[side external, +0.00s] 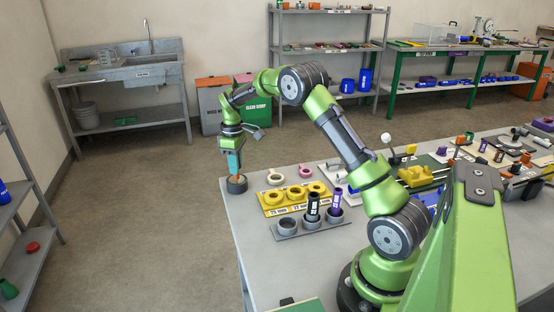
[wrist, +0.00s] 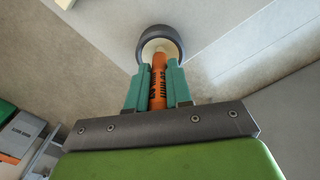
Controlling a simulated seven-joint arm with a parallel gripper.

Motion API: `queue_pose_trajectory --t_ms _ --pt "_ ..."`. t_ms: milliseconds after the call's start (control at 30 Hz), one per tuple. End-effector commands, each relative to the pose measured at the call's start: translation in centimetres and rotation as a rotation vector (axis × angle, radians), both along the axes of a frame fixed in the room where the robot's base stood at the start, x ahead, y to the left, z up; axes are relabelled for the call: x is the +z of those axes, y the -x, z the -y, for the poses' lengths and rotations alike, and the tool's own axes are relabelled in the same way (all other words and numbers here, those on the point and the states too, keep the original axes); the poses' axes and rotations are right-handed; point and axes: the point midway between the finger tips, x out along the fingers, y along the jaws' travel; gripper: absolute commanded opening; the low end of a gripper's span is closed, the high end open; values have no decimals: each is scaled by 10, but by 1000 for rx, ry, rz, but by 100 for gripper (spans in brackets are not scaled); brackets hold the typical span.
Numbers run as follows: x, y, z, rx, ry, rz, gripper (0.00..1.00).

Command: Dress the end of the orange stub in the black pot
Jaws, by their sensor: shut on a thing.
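My gripper (side external: 234,168) points down at the table's far left corner in the side external view. Its teal fingers are shut on the orange stub (wrist: 158,85), which carries dark printed lettering. The black pot (side external: 236,186) stands directly below, near the table edge. In the wrist view the pot (wrist: 160,31) shows a dark round rim and a pale inside. The stub's far end overlaps the pot's pale mouth. I cannot tell whether it touches the inside. In the side external view the fingers hide most of the stub.
To the right are a yellow holder (side external: 272,210) with several round openings and a grey holder (side external: 278,235) bearing a black tube (side external: 313,206) and a purple tube (side external: 336,200). A pink ring (side external: 305,172) lies behind. The table's left front surface is clear.

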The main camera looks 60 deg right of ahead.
Motion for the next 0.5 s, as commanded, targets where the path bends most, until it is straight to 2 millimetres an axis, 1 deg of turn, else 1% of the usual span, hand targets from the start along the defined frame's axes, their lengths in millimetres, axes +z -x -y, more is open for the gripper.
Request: queue_pose_trajectory --t_ms 500 --pt "-8 0 0 0 -2 -1 0"
